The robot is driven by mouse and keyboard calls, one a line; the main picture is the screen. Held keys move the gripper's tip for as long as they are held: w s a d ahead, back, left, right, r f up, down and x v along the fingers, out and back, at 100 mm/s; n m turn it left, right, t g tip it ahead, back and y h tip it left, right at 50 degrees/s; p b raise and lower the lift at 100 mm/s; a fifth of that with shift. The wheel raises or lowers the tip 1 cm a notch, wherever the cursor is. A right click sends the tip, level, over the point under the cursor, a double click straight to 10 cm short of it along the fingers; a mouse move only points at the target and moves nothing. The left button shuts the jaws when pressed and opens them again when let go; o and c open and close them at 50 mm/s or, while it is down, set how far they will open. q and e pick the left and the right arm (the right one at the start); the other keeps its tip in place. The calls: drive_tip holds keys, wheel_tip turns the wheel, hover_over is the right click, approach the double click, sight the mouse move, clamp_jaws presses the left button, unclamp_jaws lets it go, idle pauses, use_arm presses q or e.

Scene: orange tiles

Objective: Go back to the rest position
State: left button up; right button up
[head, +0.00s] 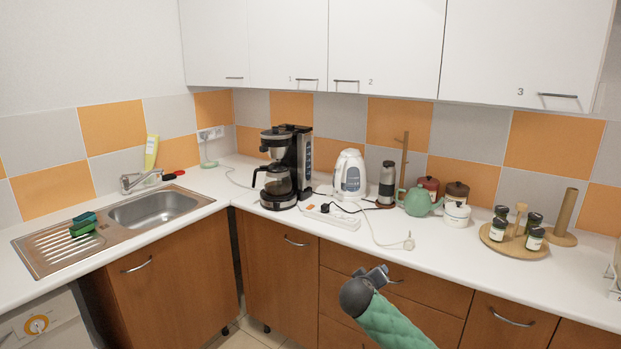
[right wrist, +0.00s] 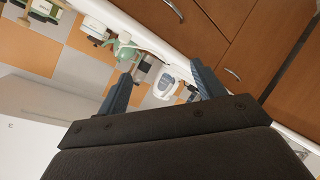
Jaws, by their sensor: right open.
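My right gripper (right wrist: 161,70) is open in the right wrist view, its two dark fingers apart with nothing between them. Behind the fingers, the tilted view shows the counter, the white kettle and the teal teapot at a distance. In the head view, my right arm with its green sleeve comes up from the bottom, in front of the drawers and below the counter edge. My left arm and gripper are not in view.
The white counter (head: 415,254) runs along the wall. On it stand a coffee maker (head: 301,150), a kettle (head: 350,175), a power strip (head: 330,216), a teal teapot (head: 418,203) and a round wooden tray (head: 512,249) with jars. A sink (head: 155,208) is at left.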

drive_tip(key=s+f+m+g+y, duration=0.1)
drive_tip(key=s+f+g+y, duration=0.1)
drive_tip(key=s+f, duration=1)
drive_tip(key=s+a+f+m+g+y, duration=0.1)
drive_tip(key=s+f+g, duration=0.4)
drive_tip(key=s+f, duration=0.7)
drive_tip(key=s+f+g+y, duration=0.3)
drive_tip(key=s+f, duration=1)
drive_tip(key=s, duration=1.6)
drive_tip(key=shift+a+m+g, duration=0.35)
drive_tip(key=shift+m+g, duration=0.05)
drive_tip(key=shift+g, duration=0.1)
